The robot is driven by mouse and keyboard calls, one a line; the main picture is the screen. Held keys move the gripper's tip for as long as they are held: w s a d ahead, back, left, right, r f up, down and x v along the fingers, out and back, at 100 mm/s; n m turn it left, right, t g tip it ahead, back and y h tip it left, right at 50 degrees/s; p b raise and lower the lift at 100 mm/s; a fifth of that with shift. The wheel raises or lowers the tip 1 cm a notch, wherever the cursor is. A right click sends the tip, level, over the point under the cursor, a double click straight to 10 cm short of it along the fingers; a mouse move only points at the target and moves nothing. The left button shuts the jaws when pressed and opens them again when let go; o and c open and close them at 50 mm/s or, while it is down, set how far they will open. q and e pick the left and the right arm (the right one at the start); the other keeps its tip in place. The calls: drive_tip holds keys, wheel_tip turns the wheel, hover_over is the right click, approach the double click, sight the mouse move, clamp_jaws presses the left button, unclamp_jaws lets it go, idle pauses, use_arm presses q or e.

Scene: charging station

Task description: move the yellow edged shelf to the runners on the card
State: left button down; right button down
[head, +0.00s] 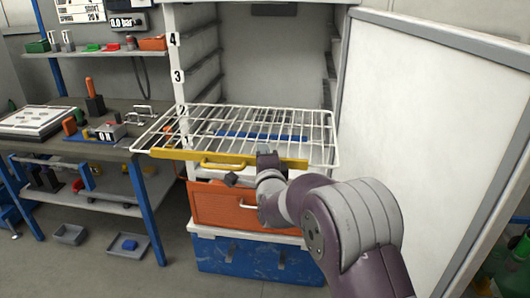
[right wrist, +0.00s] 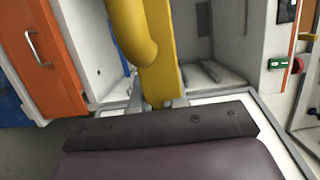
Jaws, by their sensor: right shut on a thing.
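The shelf (head: 232,124) is a white wire rack with a yellow front edge (head: 290,163) and a yellow handle (head: 222,165). It sits across the open cabinet (head: 270,55), with its front and left side sticking out. My right gripper (head: 267,158) is shut on the yellow edge, right of the handle. In the right wrist view the yellow edge (right wrist: 157,75) meets the gripper fingers (right wrist: 165,103). Runners (head: 207,75) line the cabinet's side walls, with numbers 4 and 3 on the left post. I cannot tell whether the shelf rests on runners. No card is clearly readable. My left gripper is out of view.
An open white door (head: 430,130) stands close on the right. An orange drawer (head: 225,205) and a blue box (head: 255,260) are below the shelf. A workbench (head: 100,150) with tools and a device marked OK (head: 103,133) stands at the left.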

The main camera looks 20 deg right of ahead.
drive_tip(key=s+a, duration=0.6)
drive_tip(key=s, duration=0.5)
drive_tip(key=s+a+p, duration=0.1)
drive_tip(key=s+a, duration=0.5)
drive_tip(key=s, duration=0.5)
drive_tip(key=s+a+p, duration=0.1)
drive_tip(key=s+a, duration=0.6)
drive_tip(key=s, duration=0.4)
idle(0.5)
drive_tip(key=shift+a, duration=0.1)
